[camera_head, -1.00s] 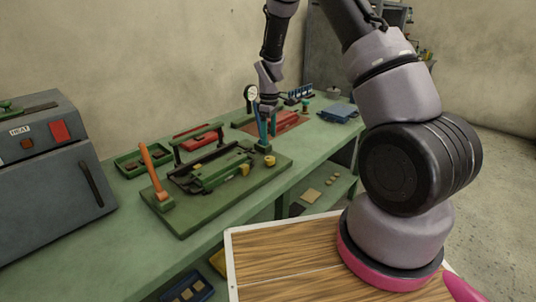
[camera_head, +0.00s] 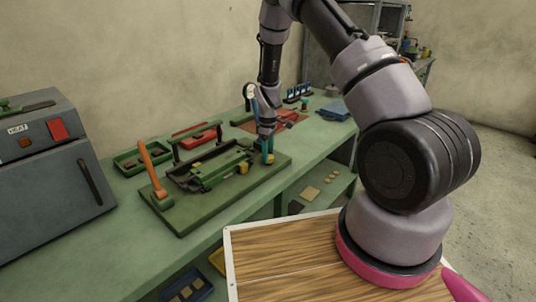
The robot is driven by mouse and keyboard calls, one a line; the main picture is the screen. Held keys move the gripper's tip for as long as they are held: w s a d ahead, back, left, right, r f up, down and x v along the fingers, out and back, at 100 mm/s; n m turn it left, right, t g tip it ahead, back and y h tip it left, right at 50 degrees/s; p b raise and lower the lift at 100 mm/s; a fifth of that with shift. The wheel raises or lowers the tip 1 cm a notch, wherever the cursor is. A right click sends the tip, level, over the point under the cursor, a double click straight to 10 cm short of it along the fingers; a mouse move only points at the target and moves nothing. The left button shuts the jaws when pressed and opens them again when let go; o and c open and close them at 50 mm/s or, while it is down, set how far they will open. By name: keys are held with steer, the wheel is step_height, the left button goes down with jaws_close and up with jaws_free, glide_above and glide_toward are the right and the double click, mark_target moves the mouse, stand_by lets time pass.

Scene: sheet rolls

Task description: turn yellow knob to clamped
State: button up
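A green fixture board (camera_head: 180,220) lies on the bench and carries a green clamping device (camera_head: 215,165). A small yellow knob (camera_head: 243,168) sits at the right front of the device. A smaller yellow part (camera_head: 197,166) shows near its middle. An orange lever (camera_head: 152,170) stands at the board's left end and a teal lever (camera_head: 268,150) at its right end. My gripper (camera_head: 266,132) is above the board's right end, close to the teal lever and above and right of the yellow knob. Its fingers are too small and overlapped to show open or shut; contact with the lever is unclear.
A grey heater box (camera_head: 50,180) stands at the left. Behind the board are a green tray (camera_head: 140,157) and a red tray (camera_head: 195,135). A blue block (camera_head: 335,111) and a blue rack (camera_head: 298,93) stand farther back. A wooden-topped surface (camera_head: 280,250) is in front.

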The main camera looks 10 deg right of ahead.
jaws_close()
steer(key=m, duration=0.4)
steer(key=shift+m, duration=0.3)
steer(key=m, duration=0.4)
steer(key=shift+d, duration=0.1)
steer(key=m, duration=0.5)
steer(key=shift+d+m, duration=0.1)
steer(key=shift+m, duration=2.1)
